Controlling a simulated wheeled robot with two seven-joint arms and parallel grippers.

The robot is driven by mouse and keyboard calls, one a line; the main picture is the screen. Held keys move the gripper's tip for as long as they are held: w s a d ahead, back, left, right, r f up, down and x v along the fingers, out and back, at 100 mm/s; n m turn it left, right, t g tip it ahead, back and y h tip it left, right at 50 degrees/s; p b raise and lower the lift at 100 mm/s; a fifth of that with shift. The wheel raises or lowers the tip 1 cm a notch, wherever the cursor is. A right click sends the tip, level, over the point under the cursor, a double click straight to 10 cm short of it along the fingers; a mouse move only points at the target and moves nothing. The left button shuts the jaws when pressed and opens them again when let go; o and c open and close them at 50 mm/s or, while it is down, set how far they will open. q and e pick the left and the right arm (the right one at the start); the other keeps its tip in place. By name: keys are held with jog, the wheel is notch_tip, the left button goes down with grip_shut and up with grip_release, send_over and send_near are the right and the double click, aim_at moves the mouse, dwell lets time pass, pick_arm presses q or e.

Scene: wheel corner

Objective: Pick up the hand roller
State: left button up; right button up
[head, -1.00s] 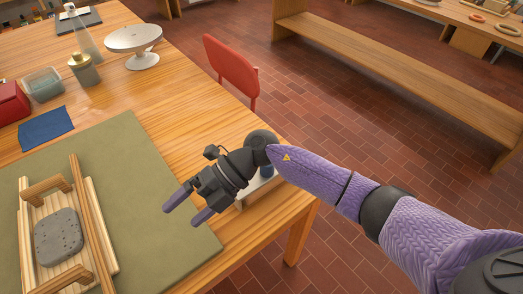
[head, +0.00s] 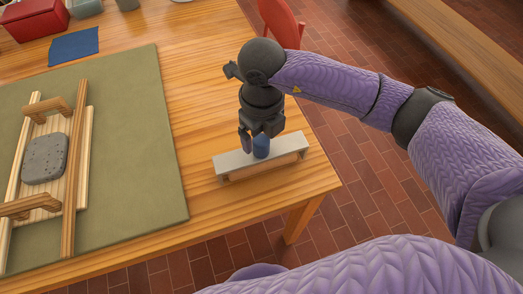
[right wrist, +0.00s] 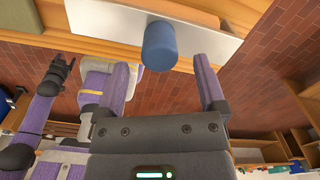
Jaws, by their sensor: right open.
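A blue cylinder (head: 261,147), which looks like the upright handle of the hand roller, stands at a pale grey stand (head: 234,163) near the table's right front corner. My right gripper (head: 259,141) points down over it, open. In the right wrist view the blue cylinder (right wrist: 160,46) lies between the lines of the two open fingers (right wrist: 164,88), around their tips, with a visible gap on each side. The rest of the roller is hidden or unclear. My left gripper (right wrist: 62,68) shows small and dark at the left of the right wrist view; its jaws are unclear.
A green mat (head: 135,120) lies to the left, bearing a wooden frame (head: 69,190) with two handles and a grey slab (head: 45,158). A blue cloth (head: 74,45) and red box (head: 37,19) lie behind. A red chair (head: 282,22) stands beyond the table edge.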

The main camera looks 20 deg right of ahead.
aim_at(261, 139)
notch_tip(261, 139, down, 4)
jog(key=shift+w+r+b, duration=0.1)
jog(key=shift+b, duration=0.4)
grip_shut()
jog(key=shift+r, duration=0.1)
